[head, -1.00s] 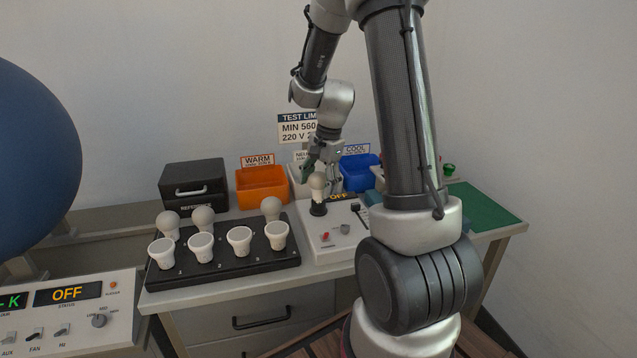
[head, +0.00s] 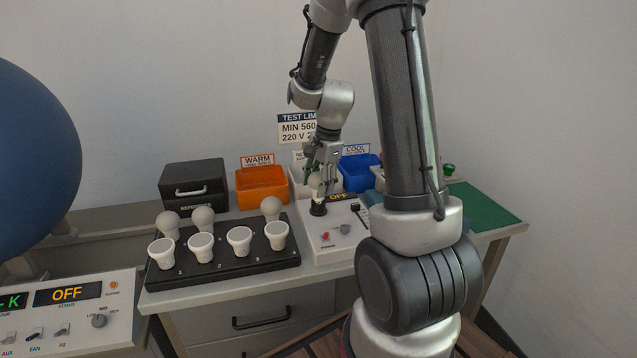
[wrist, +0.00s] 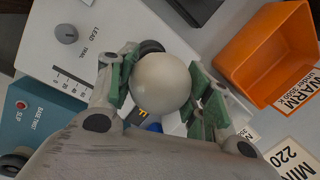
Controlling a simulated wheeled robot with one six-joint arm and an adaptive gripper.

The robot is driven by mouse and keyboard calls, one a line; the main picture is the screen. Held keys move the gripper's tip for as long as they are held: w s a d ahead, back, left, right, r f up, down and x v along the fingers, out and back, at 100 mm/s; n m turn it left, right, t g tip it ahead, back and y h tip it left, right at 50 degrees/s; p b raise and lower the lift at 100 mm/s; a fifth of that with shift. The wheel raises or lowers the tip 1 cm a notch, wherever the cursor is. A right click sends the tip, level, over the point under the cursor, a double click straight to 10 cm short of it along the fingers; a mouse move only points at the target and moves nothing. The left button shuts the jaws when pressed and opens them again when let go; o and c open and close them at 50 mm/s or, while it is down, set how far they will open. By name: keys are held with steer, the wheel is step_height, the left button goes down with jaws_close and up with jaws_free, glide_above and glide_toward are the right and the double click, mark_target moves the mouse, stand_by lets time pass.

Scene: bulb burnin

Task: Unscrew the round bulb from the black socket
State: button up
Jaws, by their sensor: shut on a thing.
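The round bulb (head: 316,183) is pale and stands upright in the black socket (head: 318,209) on the white test box (head: 335,240). My gripper (head: 322,176) is over it from above, its fingers around the bulb. In the wrist view the bulb (wrist: 161,83) sits between the green finger pads, and my gripper (wrist: 163,92) is shut on it. The bulb hides most of the socket in the wrist view; a dark round edge (wrist: 151,47) shows beside it.
A black tray (head: 222,265) at left holds several round and reflector bulbs. Behind stand a black reference case (head: 194,187), an orange WARM bin (head: 262,188) and a blue COOL bin (head: 358,175). A green mat (head: 485,207) at right looks clear.

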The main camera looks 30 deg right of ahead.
steer(key=n, duration=0.5)
steer(key=shift+g, duration=0.4)
steer(key=n+g, duration=0.1)
steer(key=n, duration=0.5)
steer(key=shift+y, duration=0.3)
steer(key=n+g, duration=0.1)
steer(key=n, duration=0.6)
steer(key=n+h, duration=0.1)
steer(key=n, duration=0.3)
steer(key=shift+g, duration=0.3)
steer(key=o, duration=0.9)
